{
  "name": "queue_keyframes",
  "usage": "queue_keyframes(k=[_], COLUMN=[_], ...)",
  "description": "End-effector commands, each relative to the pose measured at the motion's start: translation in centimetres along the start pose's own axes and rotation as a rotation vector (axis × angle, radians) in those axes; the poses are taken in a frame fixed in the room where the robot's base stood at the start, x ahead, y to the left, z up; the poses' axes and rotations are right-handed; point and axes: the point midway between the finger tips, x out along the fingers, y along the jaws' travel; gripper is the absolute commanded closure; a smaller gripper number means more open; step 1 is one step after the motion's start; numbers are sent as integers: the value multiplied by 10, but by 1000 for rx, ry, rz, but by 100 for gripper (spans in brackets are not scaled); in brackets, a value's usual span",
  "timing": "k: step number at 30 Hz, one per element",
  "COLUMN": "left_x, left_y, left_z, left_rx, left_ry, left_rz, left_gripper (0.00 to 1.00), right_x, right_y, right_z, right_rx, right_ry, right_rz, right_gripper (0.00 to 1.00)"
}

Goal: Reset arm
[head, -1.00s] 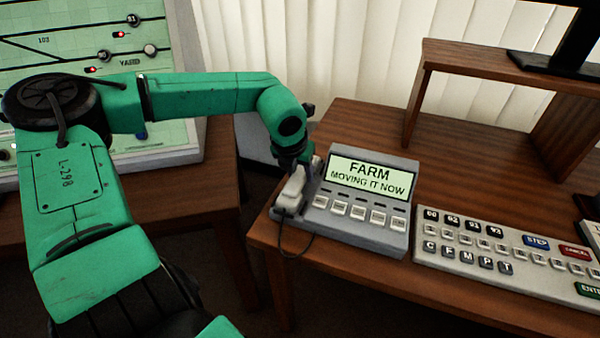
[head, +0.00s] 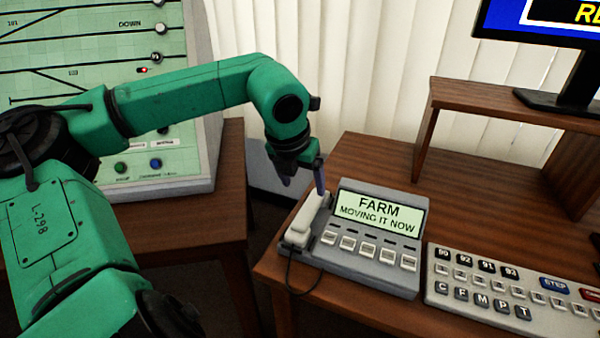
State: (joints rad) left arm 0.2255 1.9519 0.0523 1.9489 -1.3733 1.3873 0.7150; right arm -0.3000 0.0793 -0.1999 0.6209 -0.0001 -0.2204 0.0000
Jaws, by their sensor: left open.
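My green left arm comes in from the left and bends down toward the desk phone. My left gripper (head: 303,186) is open, its fingers pointing down just above and behind the white handset (head: 305,218). The handset rests on the left side of the grey phone (head: 368,238); I cannot tell whether a finger touches it. The phone's screen (head: 380,213) reads "FARM MOVING IT NOW". My right gripper is out of view.
A green track panel (head: 180,100) stands at the back left. A keypad (head: 500,290) lies right of the phone on the wooden desk (head: 360,155). A wooden riser (head: 500,100) carries a monitor (head: 545,22) at the back right. A cord hangs over the desk's left edge.

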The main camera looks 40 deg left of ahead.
Motion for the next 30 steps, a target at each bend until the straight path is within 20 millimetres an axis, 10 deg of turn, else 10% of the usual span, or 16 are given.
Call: queue_keyframes(k=[6, 23, 30], left_x=[-30, -33, -80], left_y=[0, 0, 0], left_z=[0, 1, 20], left_rx=[0, 0, 0], left_ry=[0, 1, 1], left_rz=[1, 0, 0], left_gripper=[18, 18, 18], right_x=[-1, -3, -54], right_y=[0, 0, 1], right_z=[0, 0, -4], right_rx=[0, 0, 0], right_ry=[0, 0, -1], right_rz=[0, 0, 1], right_gripper=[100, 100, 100])
